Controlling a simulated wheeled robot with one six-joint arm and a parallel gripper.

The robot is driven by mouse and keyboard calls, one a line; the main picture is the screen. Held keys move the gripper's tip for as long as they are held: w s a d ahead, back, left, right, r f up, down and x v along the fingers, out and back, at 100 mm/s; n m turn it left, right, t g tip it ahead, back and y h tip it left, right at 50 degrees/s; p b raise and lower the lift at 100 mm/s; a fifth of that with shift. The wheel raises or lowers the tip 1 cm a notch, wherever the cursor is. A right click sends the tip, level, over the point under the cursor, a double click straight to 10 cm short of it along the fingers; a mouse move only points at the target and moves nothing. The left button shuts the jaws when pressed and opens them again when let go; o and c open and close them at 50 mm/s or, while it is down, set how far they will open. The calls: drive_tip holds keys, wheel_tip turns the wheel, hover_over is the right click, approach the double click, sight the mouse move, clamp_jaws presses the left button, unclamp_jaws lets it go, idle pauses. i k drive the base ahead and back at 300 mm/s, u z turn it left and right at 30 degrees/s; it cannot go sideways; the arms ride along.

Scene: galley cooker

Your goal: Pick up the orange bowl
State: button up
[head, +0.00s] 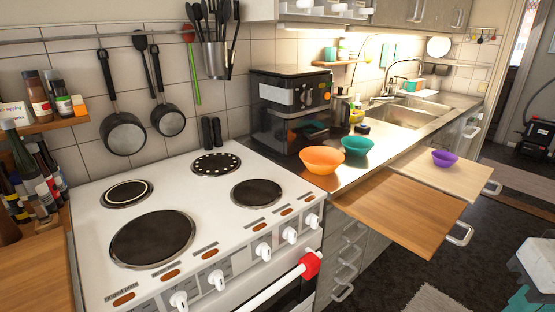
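A purple bowl (444,158) sits farther right on a pale pull-out board (470,180). My gripper is not in view.
A brown pull-out board (400,212) juts from the counter, right of and nearer than the orange bowl, and is bare. Bottles and jars (340,108) stand behind the teal bowl. Pans (122,132) and utensils hang on the wall. The cooker's hobs are clear. Dark floor (395,280) lies open in front.

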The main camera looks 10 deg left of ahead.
sight(320, 161)
drive_tip(key=u, duration=0.3)
drive_tip(key=i, duration=0.95)
drive_tip(key=u, duration=0.15)
